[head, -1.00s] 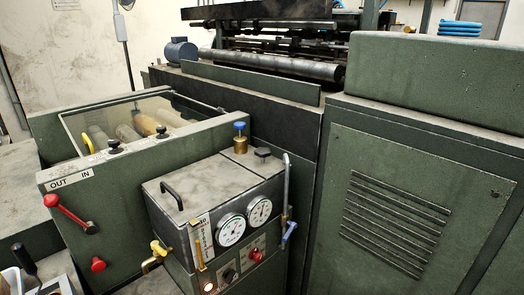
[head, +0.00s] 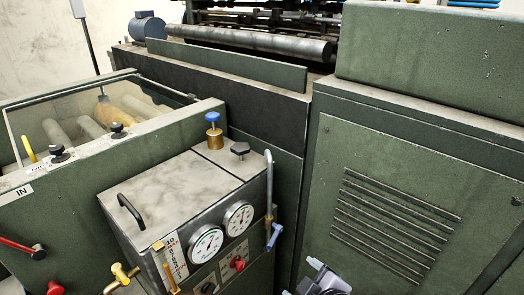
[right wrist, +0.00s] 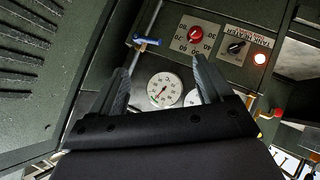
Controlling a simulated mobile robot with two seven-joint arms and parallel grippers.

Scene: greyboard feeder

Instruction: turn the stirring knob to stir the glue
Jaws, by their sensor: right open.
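The grey glue unit (head: 165,200) stands in the middle of the head view. A black lobed knob (head: 239,149) sits on its top, near the back right corner; no label shows which knob stirs. The front panel has a red knob (head: 237,264), also in the right wrist view (right wrist: 195,34), with a numbered dial. A black knob (right wrist: 236,47) beside it has a heater label. My right gripper (right wrist: 160,66) is open and empty, its fingers pointing at the panel and gauges. Part of its arm (head: 325,280) shows low in the head view. My left gripper is out of view.
A blue-handled valve (head: 274,236) on a vertical pipe stands at the unit's right edge. A brass fitting with a blue cap (head: 213,128) and a black handle (head: 131,212) rise from the top. A louvred green cabinet (head: 325,150) stands close at the right.

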